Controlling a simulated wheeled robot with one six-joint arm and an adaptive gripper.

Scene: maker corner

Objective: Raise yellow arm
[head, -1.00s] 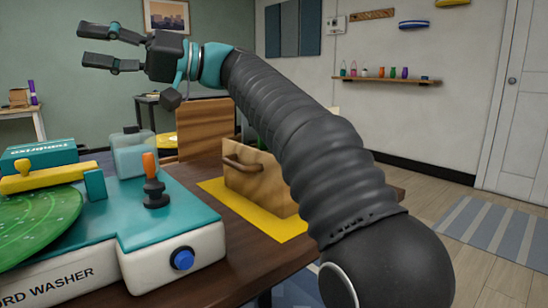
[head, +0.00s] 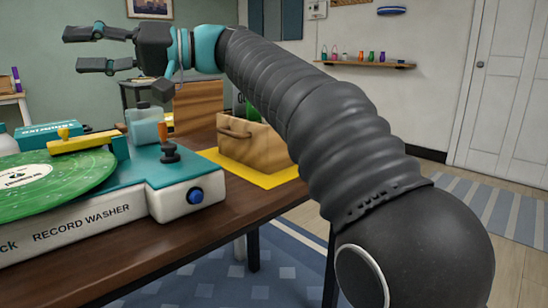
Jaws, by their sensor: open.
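The yellow arm (head: 85,142) is a long bar with a small round knob. It lies low over the back edge of the green record (head: 45,185), beside a teal block at its right end. Whether it touches the record I cannot tell. Both are on the teal and white record washer (head: 120,217) at the left of the table. My gripper (head: 75,49) is open and empty, its two fingers apart and pointing left. It is up in the air, above and beyond the washer in the picture, clear of the yellow arm.
The washer has an orange-topped lever (head: 168,145) and a blue button (head: 195,196). The table's front right (head: 235,205) is bare.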

